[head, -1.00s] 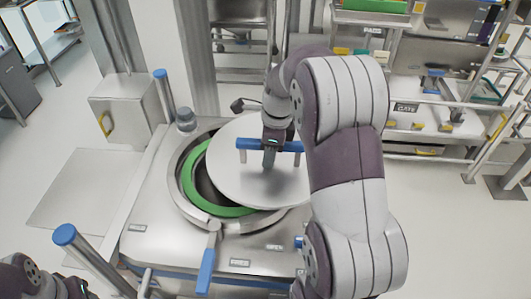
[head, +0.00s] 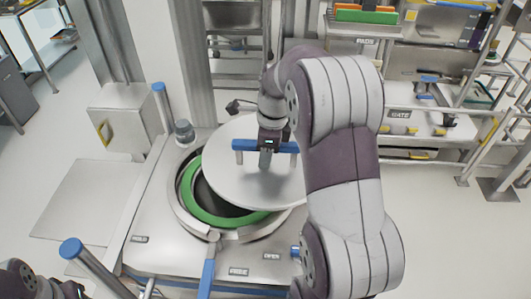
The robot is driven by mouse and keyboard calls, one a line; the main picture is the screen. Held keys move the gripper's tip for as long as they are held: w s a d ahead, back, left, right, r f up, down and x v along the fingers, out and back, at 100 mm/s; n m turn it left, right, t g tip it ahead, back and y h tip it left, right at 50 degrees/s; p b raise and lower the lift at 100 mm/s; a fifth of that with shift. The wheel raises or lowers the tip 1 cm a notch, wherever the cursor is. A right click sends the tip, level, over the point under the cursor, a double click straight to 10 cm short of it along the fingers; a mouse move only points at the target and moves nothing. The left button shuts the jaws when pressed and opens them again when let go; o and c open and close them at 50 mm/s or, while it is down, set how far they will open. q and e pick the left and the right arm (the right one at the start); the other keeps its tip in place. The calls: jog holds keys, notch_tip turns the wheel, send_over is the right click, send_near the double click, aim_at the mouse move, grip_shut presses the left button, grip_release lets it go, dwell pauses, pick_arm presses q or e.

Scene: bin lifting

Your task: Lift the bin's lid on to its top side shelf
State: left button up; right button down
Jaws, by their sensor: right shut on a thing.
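The bin's lid (head: 235,185) is a round pale metal disc with a blue bar handle (head: 243,145) on two posts. My right gripper (head: 266,158) is shut on the handle, and my right arm hides the lid's right side. The lid sits off to the upper right of the bin's round opening (head: 192,208), which shows a green ring and a dark inside at the lower left. Whether the lid touches the rim on the far side cannot be told. My left gripper is out of view; only part of my left arm shows at the lower left corner.
The bin's flat metal top (head: 150,225) surrounds the opening. A blue-handled lever (head: 206,278) stands at its front, and a blue-capped post (head: 72,250) at the front left. A grey box (head: 120,118) is behind left. Racks with trays (head: 415,120) stand at the back right.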

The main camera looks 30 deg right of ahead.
jog(key=shift+r+p, duration=1.6)
jog(key=shift+r, duration=0.45)
jog(key=shift+f, duration=0.1)
